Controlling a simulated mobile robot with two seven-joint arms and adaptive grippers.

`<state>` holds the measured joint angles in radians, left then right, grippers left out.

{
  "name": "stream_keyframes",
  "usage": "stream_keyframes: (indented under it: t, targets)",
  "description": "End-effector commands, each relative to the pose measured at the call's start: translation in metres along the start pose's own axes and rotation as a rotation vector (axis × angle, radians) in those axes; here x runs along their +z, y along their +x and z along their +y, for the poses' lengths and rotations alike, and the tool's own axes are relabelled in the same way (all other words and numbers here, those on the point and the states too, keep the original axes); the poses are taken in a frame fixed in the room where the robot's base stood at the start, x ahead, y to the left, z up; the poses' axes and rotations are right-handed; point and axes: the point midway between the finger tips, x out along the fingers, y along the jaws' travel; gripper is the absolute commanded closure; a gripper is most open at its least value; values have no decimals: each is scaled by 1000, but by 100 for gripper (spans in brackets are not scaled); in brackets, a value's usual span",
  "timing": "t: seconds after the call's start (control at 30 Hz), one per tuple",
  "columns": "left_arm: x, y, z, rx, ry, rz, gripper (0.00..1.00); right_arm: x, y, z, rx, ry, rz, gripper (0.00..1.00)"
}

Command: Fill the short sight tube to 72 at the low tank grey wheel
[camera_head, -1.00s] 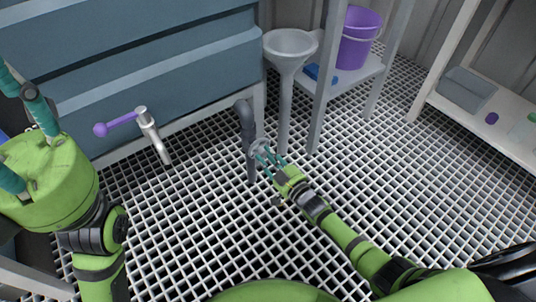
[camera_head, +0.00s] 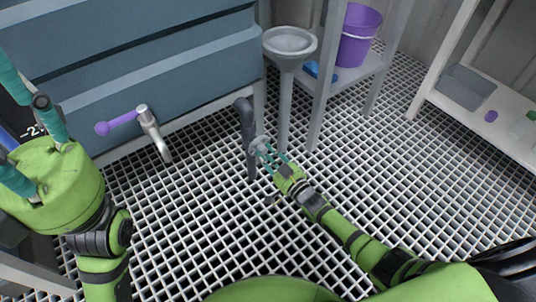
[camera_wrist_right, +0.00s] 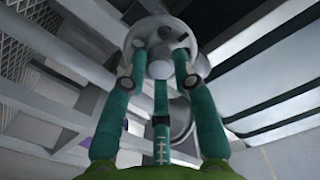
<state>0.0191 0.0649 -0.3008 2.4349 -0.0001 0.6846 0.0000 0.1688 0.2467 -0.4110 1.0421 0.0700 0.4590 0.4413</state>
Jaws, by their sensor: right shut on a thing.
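The grey wheel (camera_head: 258,143) sits on a dark grey pipe (camera_head: 245,115) that stands beside the blue-grey tank (camera_head: 150,50). My right gripper (camera_head: 268,156) is shut on the wheel. In the right wrist view the round wheel (camera_wrist_right: 160,42) lies between the teal fingers. My left gripper (camera_head: 28,120) is raised at the left edge, large and close, its teal fingers apart with nothing seen between them. A dark panel (camera_head: 15,118) with white characters, perhaps "-2.", is partly hidden behind it. I cannot make out the short sight tube or its level.
A tap with a purple handle (camera_head: 122,122) is on the tank's front. A grey funnel (camera_head: 290,42) stands beside the pipe, near a rack post (camera_head: 325,80). A purple bucket (camera_head: 358,38) is on a shelf. A grey bin (camera_head: 468,84) is at right. The grating floor is open.

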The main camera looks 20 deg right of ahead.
Motion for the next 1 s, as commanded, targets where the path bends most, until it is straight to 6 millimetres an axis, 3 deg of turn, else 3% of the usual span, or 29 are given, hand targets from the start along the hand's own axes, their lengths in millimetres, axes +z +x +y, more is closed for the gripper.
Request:
stream_keyframes:
  t: [0.07, 0.1, 0.13, 0.17, 0.57, 0.77, 1.0]
  targets:
    - [0, 0, 0, 0, 0, 0, 60, -3, 2, -1, -3, 0, 6, 100]
    - [0, 0, 0, 0, 0, 0, 60, -3, 2, -1, -3, 0, 6, 64]
    - [0, 0, 0, 0, 0, 0, 60, -3, 2, -1, -3, 0, 6, 52]
    - [0, 0, 0, 1, 0, 0, 60, -2, 1, -1, -3, 0, 6, 49]
    - [-2, 3, -1, 2, 3, 14, 60, 0, -4, 0, 0, -1, 2, 49]
    - [-2, 2, 0, 2, 2, 11, 60, 0, -35, 0, -1, -2, -1, 49]
    - [-1, 2, 0, 1, 1, 9, 60, 0, -86, 0, -1, -1, 0, 49]
